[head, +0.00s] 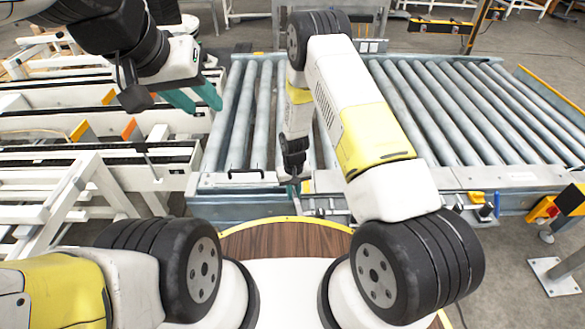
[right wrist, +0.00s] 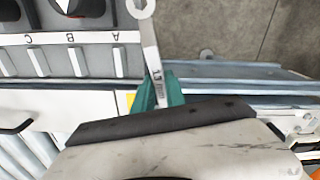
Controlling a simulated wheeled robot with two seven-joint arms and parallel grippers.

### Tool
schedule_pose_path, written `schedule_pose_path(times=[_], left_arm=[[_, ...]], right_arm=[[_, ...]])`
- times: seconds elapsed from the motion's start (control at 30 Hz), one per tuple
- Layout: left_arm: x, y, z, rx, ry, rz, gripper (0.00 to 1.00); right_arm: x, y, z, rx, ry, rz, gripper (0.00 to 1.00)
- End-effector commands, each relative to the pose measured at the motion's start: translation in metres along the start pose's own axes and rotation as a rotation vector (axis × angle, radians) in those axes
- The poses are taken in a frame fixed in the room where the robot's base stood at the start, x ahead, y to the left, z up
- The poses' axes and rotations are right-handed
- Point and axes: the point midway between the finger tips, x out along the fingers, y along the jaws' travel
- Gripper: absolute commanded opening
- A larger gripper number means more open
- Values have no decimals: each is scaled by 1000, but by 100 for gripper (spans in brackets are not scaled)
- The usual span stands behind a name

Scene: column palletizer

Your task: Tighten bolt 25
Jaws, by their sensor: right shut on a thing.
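I cannot make out bolt 25.
A grey rack (right wrist: 85,62) with slots lettered A, B and C lies beside the wrench. The roller conveyor (head: 450,110) fills the middle and right. White frames (head: 80,160) stand at left. A round wood-patterned surface (head: 285,240) is in front. Grey floor shows at right.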

Motion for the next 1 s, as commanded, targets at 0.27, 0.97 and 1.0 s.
schedule_pose_path(times=[0.27, 0.97, 1.0], left_arm=[[0, 0, 0, 0, 0, 0, 36], [0, 0, 0, 0, 0, 0, 36], [0, 0, 0, 0, 0, 0, 36]], right_arm=[[4, 0, 0, 0, 0, 0, 0], [9, 0, 0, 0, 0, 0, 0], [9, 0, 0, 0, 0, 0, 0]])
